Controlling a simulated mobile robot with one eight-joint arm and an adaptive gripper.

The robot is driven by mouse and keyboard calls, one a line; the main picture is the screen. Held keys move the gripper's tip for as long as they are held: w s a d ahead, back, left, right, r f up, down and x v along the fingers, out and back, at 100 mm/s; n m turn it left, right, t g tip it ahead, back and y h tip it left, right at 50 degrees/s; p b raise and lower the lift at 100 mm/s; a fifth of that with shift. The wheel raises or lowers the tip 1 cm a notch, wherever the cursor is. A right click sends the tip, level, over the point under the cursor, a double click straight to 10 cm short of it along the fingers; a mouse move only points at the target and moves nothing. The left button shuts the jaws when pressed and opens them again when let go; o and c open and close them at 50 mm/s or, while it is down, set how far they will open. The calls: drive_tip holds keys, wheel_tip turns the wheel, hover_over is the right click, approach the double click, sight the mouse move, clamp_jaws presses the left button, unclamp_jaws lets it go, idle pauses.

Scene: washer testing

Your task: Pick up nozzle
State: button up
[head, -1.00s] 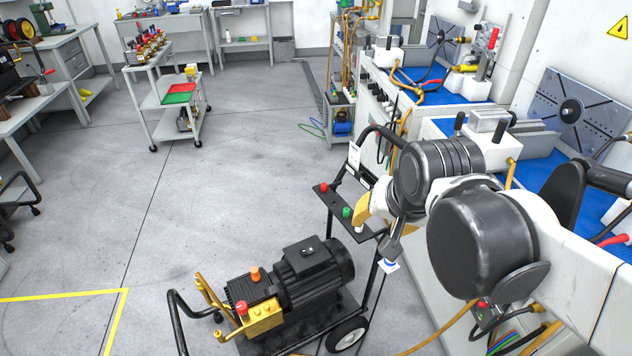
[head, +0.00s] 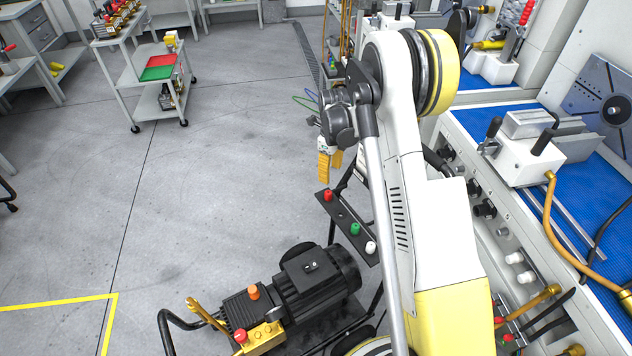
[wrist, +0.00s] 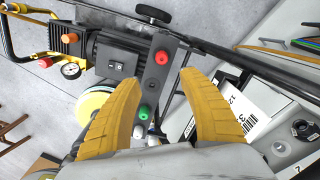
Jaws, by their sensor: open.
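A black panel (head: 343,215) on the handle of a wheeled pressure washer carries three small coloured pieces that look like nozzles: red (head: 328,195), green (head: 355,229) and white (head: 371,247). In the wrist view the red piece (wrist: 161,57) lies between the finger directions, and the green (wrist: 143,111) and white (wrist: 138,131) ones are close to the left finger. My gripper (head: 330,170) has yellow fingers, open and empty, above the red end of the panel. The fingers (wrist: 160,82) are spread wide in the wrist view. Which piece is meant cannot be told.
The washer's black motor (head: 318,278) stands below the panel. A bench with blue mats (head: 590,205) runs along the right. A grey trolley with red and green trays (head: 158,68) stands at the back left. The floor to the left is open.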

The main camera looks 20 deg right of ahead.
sight(328, 192)
drive_tip(key=shift+w+d+f+m, duration=0.1)
drive_tip(key=shift+w+f+m, duration=0.2)
drive_tip(key=shift+f, duration=0.7)
wheel_tip(328, 192, down, 5)
drive_tip(key=shift+r+b, duration=0.1)
drive_tip(key=shift+b, duration=0.95)
wheel_tip(328, 192, down, 5)
drive_tip(key=b, duration=0.3)
drive_tip(key=shift+w, duration=0.15)
drive_tip(key=shift+c, duration=0.6)
clamp_jaws()
